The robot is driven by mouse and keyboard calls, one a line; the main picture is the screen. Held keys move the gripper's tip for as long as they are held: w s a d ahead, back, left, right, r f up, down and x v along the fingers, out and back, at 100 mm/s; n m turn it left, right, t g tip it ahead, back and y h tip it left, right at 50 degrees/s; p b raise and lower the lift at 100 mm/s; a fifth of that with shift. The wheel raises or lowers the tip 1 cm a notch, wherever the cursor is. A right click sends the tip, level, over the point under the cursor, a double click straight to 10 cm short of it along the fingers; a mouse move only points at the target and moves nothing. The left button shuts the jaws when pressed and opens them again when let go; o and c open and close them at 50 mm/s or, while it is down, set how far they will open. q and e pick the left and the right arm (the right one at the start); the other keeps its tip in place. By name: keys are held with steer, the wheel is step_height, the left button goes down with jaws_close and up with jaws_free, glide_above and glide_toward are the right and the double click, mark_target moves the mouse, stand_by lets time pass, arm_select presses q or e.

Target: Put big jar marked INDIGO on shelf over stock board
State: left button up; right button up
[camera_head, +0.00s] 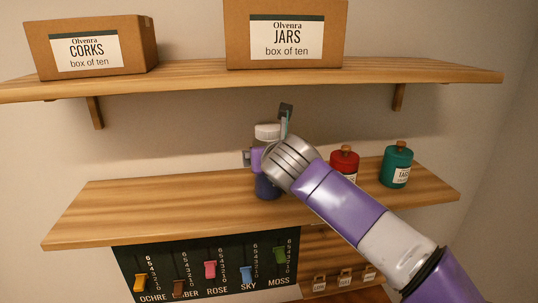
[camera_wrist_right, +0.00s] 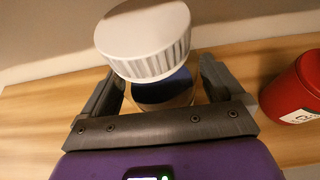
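A big jar (camera_head: 267,188) with a white lid and dark blue contents stands upright on the lower wooden shelf (camera_head: 130,212), which is above the stock board (camera_head: 200,255). Its label is hidden, so I cannot read INDIGO. My right gripper (camera_head: 266,134) reaches in from the right with a finger on either side of the jar. In the right wrist view, the white lid (camera_wrist_right: 145,38) rises between the spread fingers of the gripper (camera_wrist_right: 163,80), and the blue body (camera_wrist_right: 162,88) shows below it. The fingers look open, with narrow gaps beside the jar. My left gripper is not in view.
A red jar (camera_head: 344,162) and a teal jar (camera_head: 397,165) stand to the right on the same shelf; the red jar (camera_wrist_right: 298,88) is close to the right finger. The shelf's left half is clear. An upper shelf (camera_head: 190,78) holds CORKS (camera_head: 90,47) and JARS (camera_head: 285,35) boxes.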

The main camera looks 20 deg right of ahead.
steer(key=shift+o, duration=0.2)
steer(key=shift+s, duration=0.1)
steer(key=shift+r, duration=0.1)
steer(key=shift+r, duration=0.15)
steer(key=v, duration=1.2)
steer(key=shift+b, duration=0.4)
